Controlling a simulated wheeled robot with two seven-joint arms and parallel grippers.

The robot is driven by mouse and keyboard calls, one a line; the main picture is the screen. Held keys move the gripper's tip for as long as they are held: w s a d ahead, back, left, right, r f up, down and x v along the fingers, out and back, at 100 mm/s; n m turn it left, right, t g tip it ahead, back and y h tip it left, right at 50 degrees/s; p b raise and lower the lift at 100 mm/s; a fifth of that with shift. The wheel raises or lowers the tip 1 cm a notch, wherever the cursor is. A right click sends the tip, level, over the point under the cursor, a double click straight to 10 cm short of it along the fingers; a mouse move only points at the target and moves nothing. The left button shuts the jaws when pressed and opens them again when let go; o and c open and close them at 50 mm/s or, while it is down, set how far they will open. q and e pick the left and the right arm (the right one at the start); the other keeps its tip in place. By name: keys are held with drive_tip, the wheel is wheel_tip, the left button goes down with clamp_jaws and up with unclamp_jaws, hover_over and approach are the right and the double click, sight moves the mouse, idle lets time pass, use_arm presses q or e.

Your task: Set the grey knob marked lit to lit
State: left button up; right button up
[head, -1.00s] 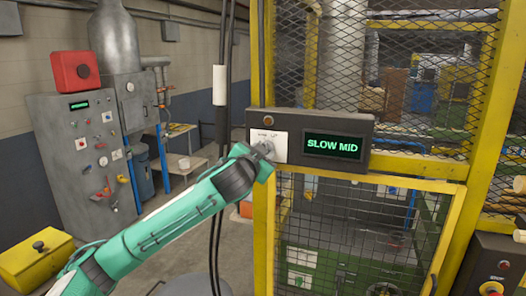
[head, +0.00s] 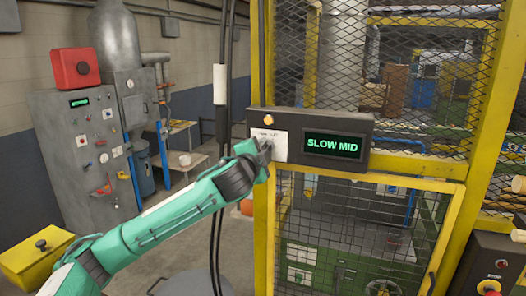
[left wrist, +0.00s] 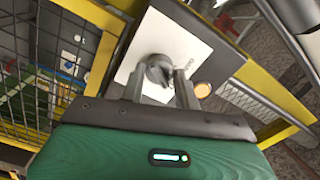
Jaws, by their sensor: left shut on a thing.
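The grey knob (left wrist: 158,70) sits on a white plate (head: 281,151) on the dark panel. In the left wrist view it lies between the fingers of my left gripper (left wrist: 160,84), which is shut on it. In the head view my left gripper (head: 263,150) covers most of the knob. The plate has small lettering above the knob; the right-hand word looks like LIT. The round lamp (head: 269,119) above the plate glows orange, and it also shows lit in the left wrist view (left wrist: 203,89). My right gripper is not in view.
A display (head: 334,145) reading SLOW MID is beside the plate. The panel is on a yellow-framed mesh guard (head: 455,220). Dark cables (head: 220,125) hang left of it. A grey control cabinet (head: 70,170) and a yellow box (head: 35,258) stand at left.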

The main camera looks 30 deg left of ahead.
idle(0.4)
use_arm(q)
drive_tip(key=o, duration=1)
drive_tip(key=shift+f, duration=0.1)
drive_tip(key=b+v, duration=0.6)
drive_tip(key=v, duration=0.7)
drive_tip(key=shift+s+b, duration=0.4)
